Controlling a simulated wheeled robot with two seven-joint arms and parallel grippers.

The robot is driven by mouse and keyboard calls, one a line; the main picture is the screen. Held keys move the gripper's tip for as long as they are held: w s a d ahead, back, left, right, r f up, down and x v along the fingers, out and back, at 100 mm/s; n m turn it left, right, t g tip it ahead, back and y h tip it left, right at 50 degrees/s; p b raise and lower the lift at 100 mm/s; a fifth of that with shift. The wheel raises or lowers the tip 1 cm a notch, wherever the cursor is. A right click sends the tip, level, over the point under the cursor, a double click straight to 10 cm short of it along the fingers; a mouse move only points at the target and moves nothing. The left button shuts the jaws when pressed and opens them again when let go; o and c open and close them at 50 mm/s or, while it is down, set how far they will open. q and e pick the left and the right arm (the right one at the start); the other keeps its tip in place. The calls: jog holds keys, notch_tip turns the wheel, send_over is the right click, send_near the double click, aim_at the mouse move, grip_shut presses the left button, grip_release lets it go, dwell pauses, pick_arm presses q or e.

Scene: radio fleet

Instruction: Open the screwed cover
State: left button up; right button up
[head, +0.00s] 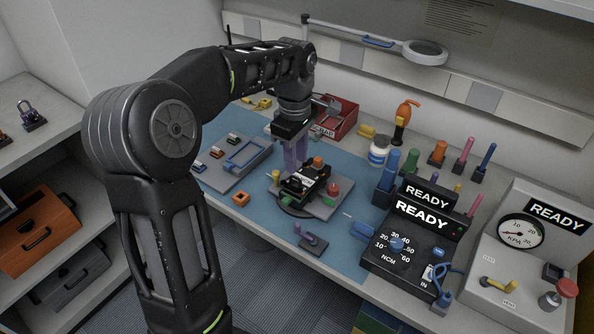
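A black device (305,183), seemingly a radio, lies on a grey fixture plate (321,207) in the middle of the blue mat. Orange, yellow and red knobs stand around it. Its cover and any screws are too small to make out. My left gripper (296,168) points down with its purple fingers at the device's back left side. The fingertips are close to the device or behind it. I cannot tell whether they touch it or how far apart they are. My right gripper is out of view.
A grey tray (218,178) with small parts sits left, and a red bin (341,118) stands behind. A torque unit (397,262) reading READY, a screwdriver stand (384,195) and a pressure unit (481,292) fill the right.

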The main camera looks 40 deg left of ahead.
aim_at(297, 178)
pick_arm(q)
notch_tip(297, 178, down, 5)
jog(key=shift+w+f, duration=0.1)
jog(key=shift+w, duration=0.05)
grip_shut()
dwell(0.4)
dwell(1.1)
